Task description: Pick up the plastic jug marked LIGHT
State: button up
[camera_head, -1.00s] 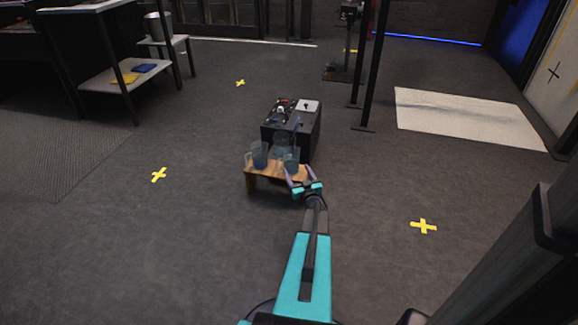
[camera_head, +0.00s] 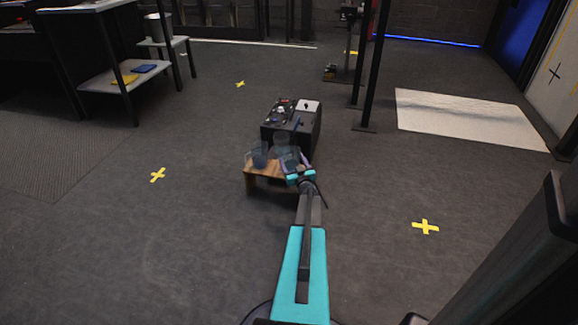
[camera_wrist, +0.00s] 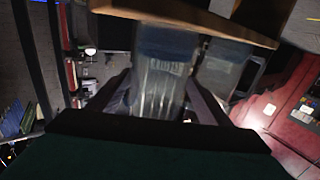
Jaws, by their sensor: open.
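Translucent plastic jugs stand on a small wooden bench (camera_head: 262,171): a left jug (camera_head: 259,154), a back jug (camera_head: 281,142) and a right jug (camera_head: 289,155). My gripper (camera_head: 292,164) is at the right jug, its open fingers to either side. In the wrist view, which looks upside down, a jug (camera_wrist: 160,85) with a small printed label is between my gripper's fingers (camera_wrist: 160,103). The label is too blurred to read. A second jug (camera_wrist: 222,68) with a dark handle is close on the right.
A black box-like unit (camera_head: 308,133) with controls on top stands right behind the bench. A dark post (camera_head: 375,65) rises farther back on the right. The floor around the bench is clear, with yellow crosses.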

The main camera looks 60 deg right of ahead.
aim_at(289, 153)
jog(key=shift+w+d, duration=0.1)
jog(key=shift+w+d+f+b, duration=0.2)
jog(key=shift+w+d+b, duration=0.15)
jog(key=shift+d+b, duration=0.1)
jog(key=b+x, duration=0.1)
jog(key=x, duration=0.1)
jog(key=shift+w+d+f, duration=0.1)
jog(key=shift+w+d, duration=0.05)
jog(key=shift+d, duration=0.1)
jog(key=shift+w+d+b, duration=0.4)
jog(key=shift+w+b, duration=0.05)
jog(key=shift+w, duration=0.1)
jog(key=c, duration=1)
